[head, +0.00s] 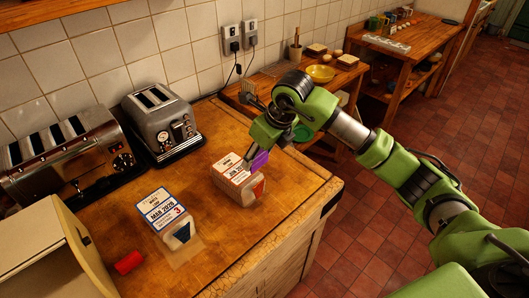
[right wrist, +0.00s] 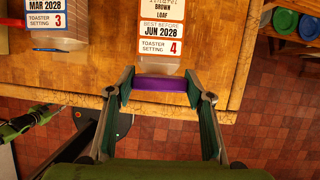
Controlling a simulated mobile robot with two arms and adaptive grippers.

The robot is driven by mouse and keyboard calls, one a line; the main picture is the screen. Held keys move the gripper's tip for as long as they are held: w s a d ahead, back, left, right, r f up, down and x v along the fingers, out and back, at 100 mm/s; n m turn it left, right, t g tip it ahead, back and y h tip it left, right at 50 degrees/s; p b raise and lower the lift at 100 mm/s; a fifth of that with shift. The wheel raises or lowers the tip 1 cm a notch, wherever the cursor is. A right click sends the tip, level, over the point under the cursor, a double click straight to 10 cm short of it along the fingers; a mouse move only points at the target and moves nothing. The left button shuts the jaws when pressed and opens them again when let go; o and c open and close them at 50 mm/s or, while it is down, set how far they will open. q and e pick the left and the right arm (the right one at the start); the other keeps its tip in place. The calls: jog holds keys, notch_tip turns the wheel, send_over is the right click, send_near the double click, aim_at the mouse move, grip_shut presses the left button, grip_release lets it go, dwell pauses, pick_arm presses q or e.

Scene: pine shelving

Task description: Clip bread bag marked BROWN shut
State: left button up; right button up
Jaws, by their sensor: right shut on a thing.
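The bread bag marked BROWN (head: 237,180) lies on the wooden counter near its right edge, with an orange and white label. In the right wrist view its label (right wrist: 175,30) reads BROWN LOAF, JUN 2028, toaster setting 4. My right gripper (head: 262,155) is shut on a purple clip (head: 260,160), beside the bag's right end. In the right wrist view the purple clip (right wrist: 162,84) lies across between the fingertips, just at the bag's clear end (right wrist: 158,67). I cannot tell whether the clip touches the bag.
Another bread bag (head: 165,213), blue-labelled MAR 2028, setting 3, lies to the left. A red piece (head: 129,262) lies near a cream bread box (head: 45,245). Two toasters (head: 162,122) stand against the tiled wall. A yellow bowl (head: 320,73) stands on a bench behind my right arm.

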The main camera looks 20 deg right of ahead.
aim_at(260, 166)
jog(key=shift+f, duration=0.1)
jog(key=shift+b, duration=0.4)
jog(key=shift+f+b, duration=2.4)
jog(key=shift+f, duration=0.45)
jog(key=shift+b, duration=0.7)
jog(key=shift+f, duration=0.15)
jog(key=shift+f+b, duration=0.35)
jog(key=shift+b, duration=0.1)
jog(key=shift+f+b, duration=1.35)
jog(key=shift+f, duration=0.1)
jog(key=o, duration=0.8)
